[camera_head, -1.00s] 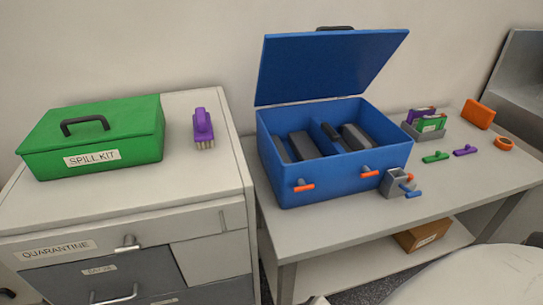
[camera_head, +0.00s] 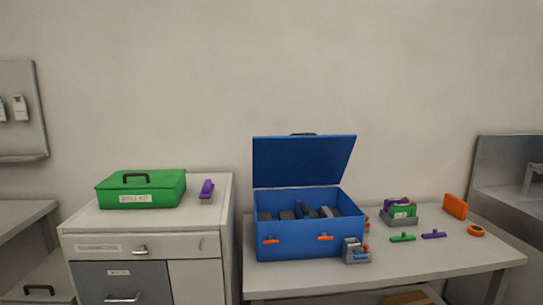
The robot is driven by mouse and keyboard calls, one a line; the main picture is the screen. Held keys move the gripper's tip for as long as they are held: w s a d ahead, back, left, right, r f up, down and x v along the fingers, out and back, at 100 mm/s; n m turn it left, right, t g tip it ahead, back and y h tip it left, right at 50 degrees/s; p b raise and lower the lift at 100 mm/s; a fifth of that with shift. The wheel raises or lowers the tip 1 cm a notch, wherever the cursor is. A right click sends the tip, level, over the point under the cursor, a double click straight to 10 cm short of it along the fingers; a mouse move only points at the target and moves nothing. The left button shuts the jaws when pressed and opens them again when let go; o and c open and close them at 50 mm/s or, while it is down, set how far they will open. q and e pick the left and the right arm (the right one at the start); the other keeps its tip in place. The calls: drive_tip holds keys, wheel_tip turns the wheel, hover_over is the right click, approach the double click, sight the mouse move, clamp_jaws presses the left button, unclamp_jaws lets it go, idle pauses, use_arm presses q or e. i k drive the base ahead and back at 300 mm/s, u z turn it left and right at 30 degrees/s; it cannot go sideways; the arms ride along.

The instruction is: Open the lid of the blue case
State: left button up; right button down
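The blue case (camera_head: 292,239) stands on the grey table at the middle right. Its lid (camera_head: 303,161) is up, standing roughly upright at the back edge, with the inside facing me. Several dark grey blocks (camera_head: 303,210) sit inside the case. Two orange latches show on its front, one at the left (camera_head: 271,241) and one at the right (camera_head: 325,237). Neither of my grippers is in view.
A green spill kit box (camera_head: 150,190) and a purple brush (camera_head: 206,190) are on the drawer cabinet (camera_head: 90,219) at left. Right of the case are a small grey block with levers (camera_head: 356,252), a card tray (camera_head: 400,211) and an orange ring (camera_head: 476,231). The table's front right is clear.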

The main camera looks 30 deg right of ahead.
sight(311, 158)
drive_tip(key=u, duration=0.65)
drive_tip(key=i, duration=1.5)
drive_tip(key=z, duration=0.55)
